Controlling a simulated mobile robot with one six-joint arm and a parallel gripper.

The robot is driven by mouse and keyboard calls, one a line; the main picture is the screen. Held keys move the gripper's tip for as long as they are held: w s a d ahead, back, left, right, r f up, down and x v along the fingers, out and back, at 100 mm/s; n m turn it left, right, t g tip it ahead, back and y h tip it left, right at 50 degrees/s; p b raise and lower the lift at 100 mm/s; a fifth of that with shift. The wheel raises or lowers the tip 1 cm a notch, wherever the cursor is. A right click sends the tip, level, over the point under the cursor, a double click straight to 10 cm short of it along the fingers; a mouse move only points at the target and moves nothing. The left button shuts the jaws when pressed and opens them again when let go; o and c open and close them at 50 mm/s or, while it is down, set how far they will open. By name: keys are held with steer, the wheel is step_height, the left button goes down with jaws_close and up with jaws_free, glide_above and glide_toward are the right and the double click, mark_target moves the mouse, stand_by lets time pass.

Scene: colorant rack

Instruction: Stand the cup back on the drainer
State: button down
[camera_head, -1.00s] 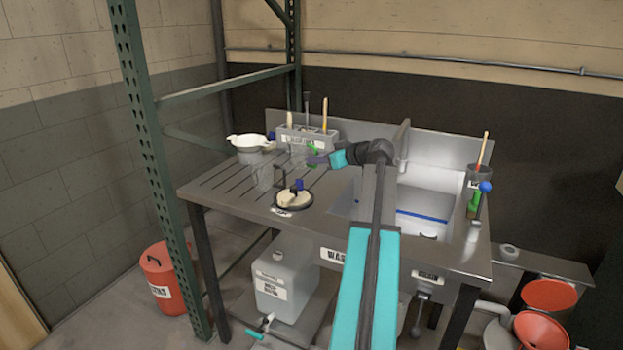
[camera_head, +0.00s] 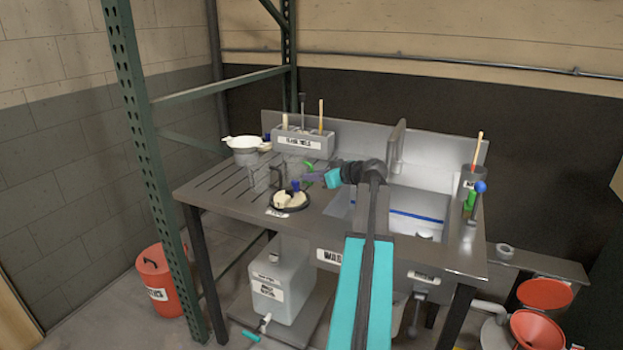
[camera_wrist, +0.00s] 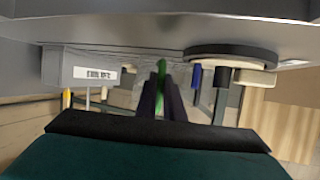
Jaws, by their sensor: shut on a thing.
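My gripper (camera_head: 311,171) is over the drainer side of the sink bench, shut, with its dark fingers reaching left. In the wrist view its fingers (camera_wrist: 160,102) close together around a green part. The cup is see-through and hard to make out; a faint clear shape (camera_head: 294,166) shows at the fingertips in the head view, and its outline and tilt cannot be told. Another clear vessel (camera_head: 260,179) stands on the grooved drainer (camera_head: 208,188), left of my gripper. The wrist view is upside down, with the bench along its top.
A round black dish (camera_head: 290,208) with a cream piece and a blue peg sits at the drainer's front right. A grey brush holder (camera_head: 302,142) stands behind. A pot with a white rim (camera_head: 245,150) is back left. The sink basin (camera_head: 415,222) lies to the right.

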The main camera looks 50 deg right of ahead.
steer(key=shift+f, duration=0.2)
steer(key=c, duration=1.9)
jaws_free()
steer(key=shift+o, duration=0.2)
steer(key=shift+r, duration=0.15)
steer(key=v, duration=1.2)
